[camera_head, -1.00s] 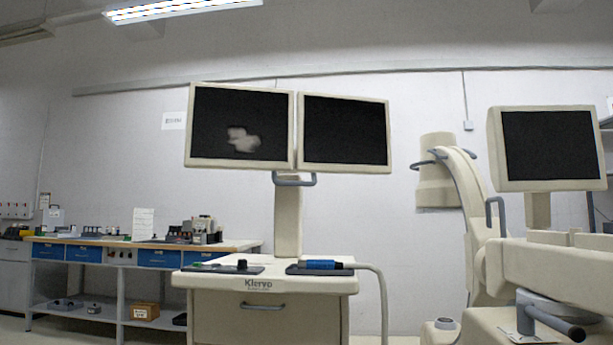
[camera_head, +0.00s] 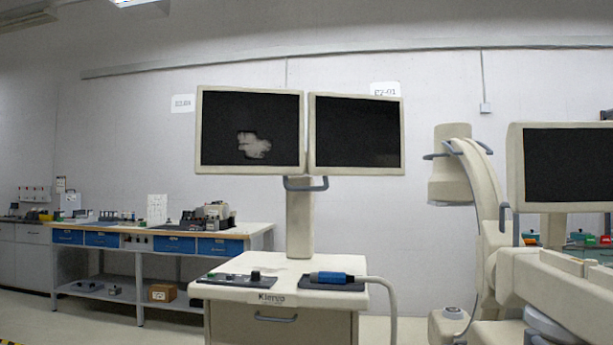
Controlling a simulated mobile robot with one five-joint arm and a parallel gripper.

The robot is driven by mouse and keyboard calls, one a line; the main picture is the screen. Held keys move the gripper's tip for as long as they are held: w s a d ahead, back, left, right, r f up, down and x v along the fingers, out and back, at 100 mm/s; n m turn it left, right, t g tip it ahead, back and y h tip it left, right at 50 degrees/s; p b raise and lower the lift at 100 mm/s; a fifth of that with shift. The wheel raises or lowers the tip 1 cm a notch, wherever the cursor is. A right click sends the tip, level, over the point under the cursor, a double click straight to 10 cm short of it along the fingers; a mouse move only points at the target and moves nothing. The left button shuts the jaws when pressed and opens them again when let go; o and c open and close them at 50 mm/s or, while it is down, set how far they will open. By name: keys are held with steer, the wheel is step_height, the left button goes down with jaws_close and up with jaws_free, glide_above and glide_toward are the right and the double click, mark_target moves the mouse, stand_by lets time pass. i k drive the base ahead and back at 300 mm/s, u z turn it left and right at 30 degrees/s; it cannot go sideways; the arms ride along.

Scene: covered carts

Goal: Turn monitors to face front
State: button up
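Two monitors stand side by side on one column of a beige cart (camera_head: 282,318). The left monitor (camera_head: 250,108) has a dark screen with a pale grey patch, and the right monitor (camera_head: 356,135) has a plain dark screen. Both screens face mostly toward me, angled slightly apart from each other. A grey handle (camera_head: 305,184) sits below the gap between them. A third monitor (camera_head: 567,168) with a dark screen is at the right edge, partly cut off. My gripper is not in view.
A black control pad (camera_head: 237,279) and a blue handpiece (camera_head: 332,277) with a hose lie on the cart top. A C-shaped beige machine (camera_head: 478,215) stands at right. A workbench (camera_head: 150,232) with blue drawers is at left. Floor is clear between bench and cart.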

mark_target(240, 132)
steer(key=k, duration=1.2)
steer(key=z, duration=0.1)
steer(key=i, duration=1.75)
steer(key=u, duration=1.15)
steer(key=i, duration=0.9)
steer(key=u, duration=0.3)
steer(key=k, duration=0.5)
steer(key=u, duration=0.45)
steer(key=i, duration=0.7)
steer(key=z, duration=0.05)
